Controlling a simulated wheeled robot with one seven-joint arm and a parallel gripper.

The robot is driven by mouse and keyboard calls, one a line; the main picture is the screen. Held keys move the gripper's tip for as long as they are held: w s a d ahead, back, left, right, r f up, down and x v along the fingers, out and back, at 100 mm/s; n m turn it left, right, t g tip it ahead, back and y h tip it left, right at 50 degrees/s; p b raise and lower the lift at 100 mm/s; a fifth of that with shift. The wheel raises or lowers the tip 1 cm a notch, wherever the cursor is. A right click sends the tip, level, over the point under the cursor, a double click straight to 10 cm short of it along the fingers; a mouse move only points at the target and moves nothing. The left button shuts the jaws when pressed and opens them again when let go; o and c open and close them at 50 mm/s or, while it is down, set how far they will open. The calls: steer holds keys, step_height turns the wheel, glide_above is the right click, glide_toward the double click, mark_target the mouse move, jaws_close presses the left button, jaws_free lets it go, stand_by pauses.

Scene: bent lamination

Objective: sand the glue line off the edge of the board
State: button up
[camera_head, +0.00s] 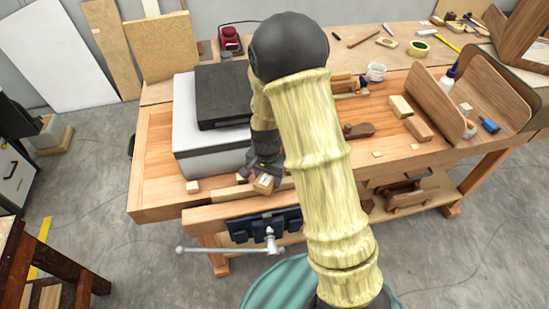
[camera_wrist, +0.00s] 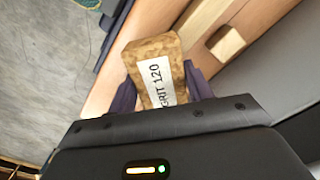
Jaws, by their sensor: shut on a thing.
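My gripper (camera_wrist: 158,92) is shut on a cork-coloured sanding block (camera_wrist: 155,62) with a white label reading "GRIT 120". In the head view the block (camera_head: 264,184) shows below my gripper (camera_head: 265,168), over the bench's front edge above the vise (camera_head: 265,224). A long pale wooden strip (camera_head: 232,192), likely the board, runs along that edge beside the block. It also seems to show in the wrist view (camera_wrist: 212,28). My gripper and the block hide part of it. I cannot tell whether the block touches it, and no glue line is clear.
A white case (camera_head: 205,152) with a black case (camera_head: 224,95) on it stands close left of my gripper. A small wood offcut (camera_head: 192,187) lies by the front edge. Curved panels (camera_head: 480,90) and wood blocks (camera_head: 418,128) are at right. The vise handle (camera_head: 230,250) sticks out in front.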

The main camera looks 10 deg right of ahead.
steer(key=shift+d, duration=0.8)
step_height(320, 180, up, 5)
steer(key=p, duration=0.3)
steer(key=shift+s+a+f, duration=0.1)
steer(key=shift+f, duration=0.1)
steer(key=shift+r+p, duration=1.7)
steer(key=shift+r, duration=0.1)
